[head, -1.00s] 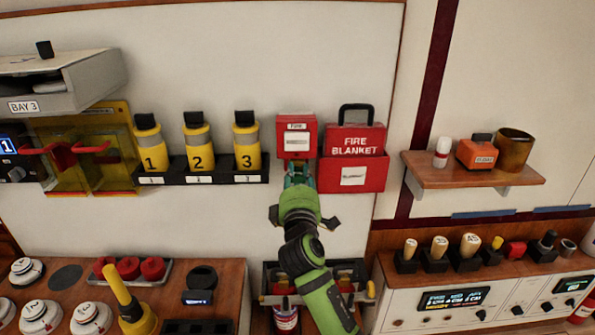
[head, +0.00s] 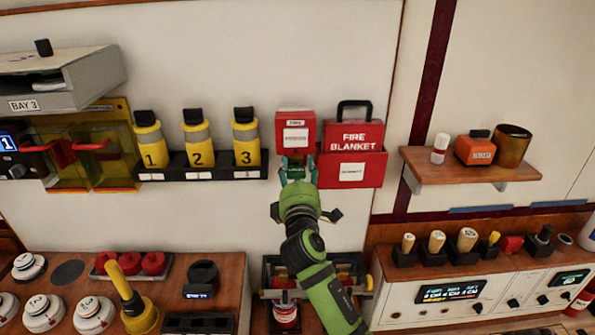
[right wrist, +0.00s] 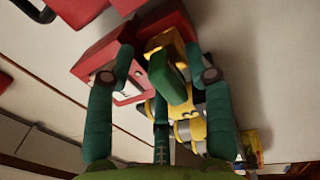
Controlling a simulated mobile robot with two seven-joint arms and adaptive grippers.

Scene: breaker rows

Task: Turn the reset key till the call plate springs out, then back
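The red call point box (head: 296,122) with a white call plate (head: 296,138) is on the wall, right of the numbered yellow bottles. In the right wrist view, the box's red housing (right wrist: 105,62) is beyond the fingers. Whether the plate is flush or out is unclear. My right gripper (head: 297,170) is just under the box, its teal fingers around a small green piece with pale lettering (head: 295,172), seemingly the reset key. That green piece shows between the spread fingers in the right wrist view (right wrist: 168,78); firm contact cannot be told. My left gripper is not in view.
The red fire blanket holder (head: 353,170) stands close on the box's right. Several yellow bottles (head: 246,140) stand in a black rack on the left. A wooden shelf (head: 425,173) is further right. Consoles run along the bottom.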

